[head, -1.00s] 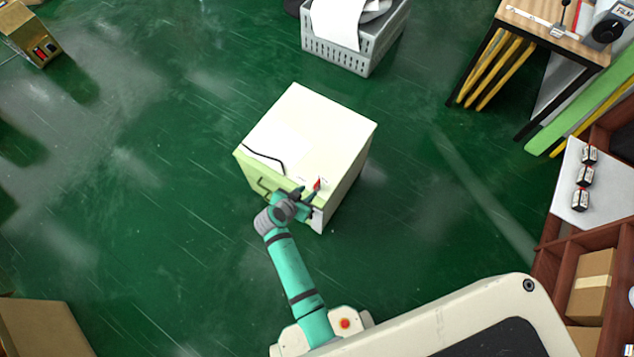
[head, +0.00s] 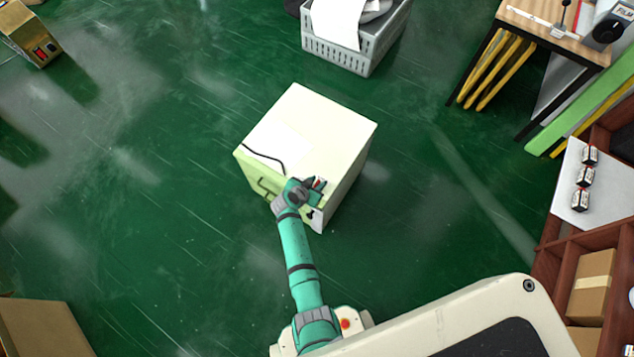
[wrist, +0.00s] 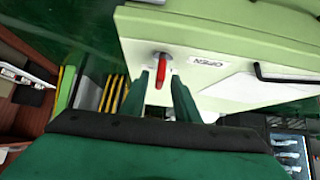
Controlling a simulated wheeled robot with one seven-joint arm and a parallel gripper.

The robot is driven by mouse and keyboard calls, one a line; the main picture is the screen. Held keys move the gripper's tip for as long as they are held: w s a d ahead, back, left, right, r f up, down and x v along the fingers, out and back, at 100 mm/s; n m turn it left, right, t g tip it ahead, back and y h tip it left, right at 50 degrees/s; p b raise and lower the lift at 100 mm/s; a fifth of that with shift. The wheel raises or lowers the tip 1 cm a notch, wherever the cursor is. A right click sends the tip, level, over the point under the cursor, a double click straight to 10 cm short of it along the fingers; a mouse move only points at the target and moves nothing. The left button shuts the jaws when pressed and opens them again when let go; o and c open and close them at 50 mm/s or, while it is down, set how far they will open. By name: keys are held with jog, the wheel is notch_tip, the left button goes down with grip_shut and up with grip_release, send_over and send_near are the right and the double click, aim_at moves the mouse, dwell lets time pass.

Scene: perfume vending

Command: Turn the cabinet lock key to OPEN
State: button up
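The cream cabinet (head: 330,125) stands on the green floor in the head view. In the wrist view its lock key (wrist: 164,74) is red, with a metal lock piece at its base. The OPEN label (wrist: 208,62) is on the cabinet face beside it and reads upside down there. My gripper (wrist: 164,88) is open, with one green finger on each side of the key and visible gaps. I see no clear contact. In the head view my gripper (head: 316,190) is at the cabinet's near edge and covers most of the key area.
A black handle (head: 264,158) is on the cabinet; it also shows at the right of the wrist view (wrist: 285,78). A grey basket (head: 352,52) stands behind. Shelving with small boxes (head: 583,180) is at the right.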

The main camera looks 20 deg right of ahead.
jog(key=shift+s+d, duration=0.15)
grip_shut()
